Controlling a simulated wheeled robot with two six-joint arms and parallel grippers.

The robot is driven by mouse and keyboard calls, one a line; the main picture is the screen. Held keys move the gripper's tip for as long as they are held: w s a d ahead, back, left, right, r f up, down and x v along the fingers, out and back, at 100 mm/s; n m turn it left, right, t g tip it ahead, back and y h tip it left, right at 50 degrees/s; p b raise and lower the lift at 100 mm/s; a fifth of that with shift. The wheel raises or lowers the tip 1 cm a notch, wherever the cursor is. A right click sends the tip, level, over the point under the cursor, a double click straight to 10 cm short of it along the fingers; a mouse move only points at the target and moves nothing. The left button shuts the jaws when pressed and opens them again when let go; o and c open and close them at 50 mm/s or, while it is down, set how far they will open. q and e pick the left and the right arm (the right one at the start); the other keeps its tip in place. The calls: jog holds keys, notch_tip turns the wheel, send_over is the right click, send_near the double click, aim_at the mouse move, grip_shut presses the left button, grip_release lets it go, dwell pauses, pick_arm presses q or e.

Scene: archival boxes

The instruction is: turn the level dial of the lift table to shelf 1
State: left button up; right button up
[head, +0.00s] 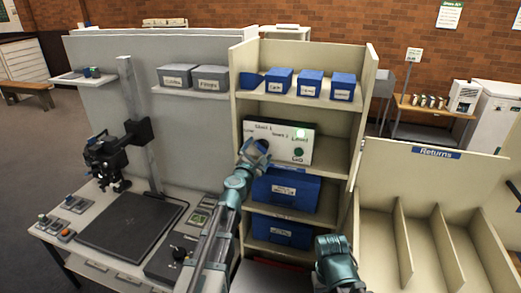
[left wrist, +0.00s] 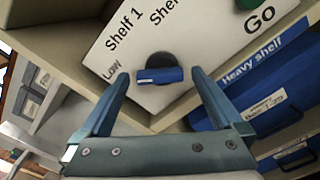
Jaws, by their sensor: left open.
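The white control panel (head: 279,141) stands on a shelf of the beige rack, with "Low", "Shelf 1", "Shelf 2" and a green Go button (head: 298,152). In the left wrist view the level dial (left wrist: 160,76) is a dark round base with a blue bar. The bar's left end lies toward "Low" (left wrist: 111,72); I cannot tell which end is its pointer. My left gripper (head: 256,152) is at the panel's lower left and largely hides the dial in the head view. In the wrist view its fingers are open, one either side of the dial, with visible gaps.
Blue boxes (head: 286,190) fill the shelves below the panel, and small blue boxes (head: 311,84) stand above it. A Returns bin (head: 437,153) with dividers is at right. A workbench with a dark mat (head: 131,224) and camera stand (head: 139,125) is at left.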

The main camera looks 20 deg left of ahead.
pick_arm(q)
jog(key=shift+w, duration=0.3)
jog(key=shift+c, duration=0.3)
jog(key=c, duration=1.3)
jog(key=shift+o, duration=0.2)
jog(key=shift+m, duration=0.3)
jog(key=m, duration=0.4)
jog(key=shift+d+m, duration=0.1)
jog(key=shift+m, duration=0.2)
jog(key=shift+s+d+m, duration=0.1)
jog(key=shift+m, duration=2.1)
